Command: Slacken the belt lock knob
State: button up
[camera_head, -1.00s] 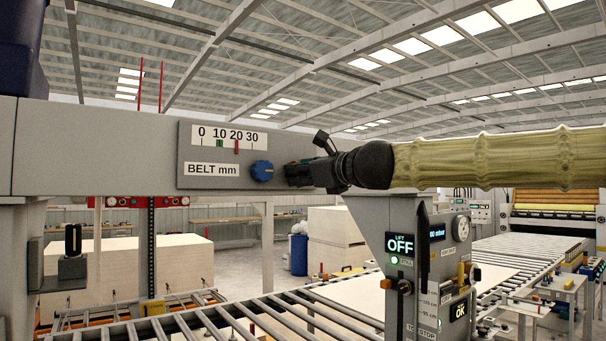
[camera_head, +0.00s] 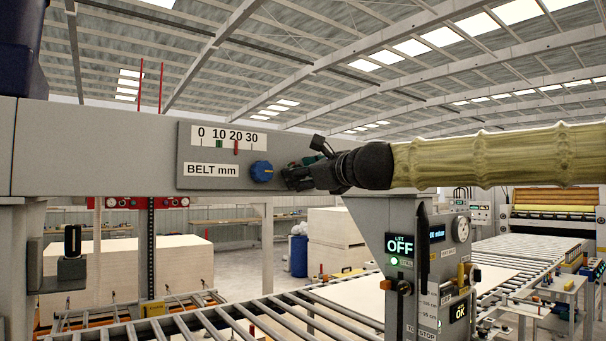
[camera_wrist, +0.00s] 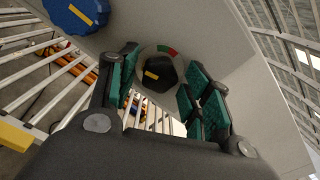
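A black lobed knob (camera_wrist: 164,75) with a yellow mark sits on a pale round plate with a green and red arc, on the grey beam; I take it as the belt lock knob. In the head view it is hidden behind my gripper (camera_head: 293,175). In the wrist view my gripper (camera_wrist: 158,88) is open, its green-padded fingers spread to either side of the knob; I cannot tell whether they touch it. A blue knob (camera_head: 262,172) sits just left of the gripper on the BELT mm plate (camera_head: 186,140), and also shows in the wrist view (camera_wrist: 78,12).
The BELT scale (camera_head: 228,136) has a green mark near 10 and a red mark near 20. Below right stands a grey post with a control panel, its display (camera_head: 400,245) reading OFF. A roller conveyor (camera_head: 240,318) runs below the beam (camera_head: 90,150).

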dwell(0.3)
jog(key=v, duration=1.2)
dwell(0.3)
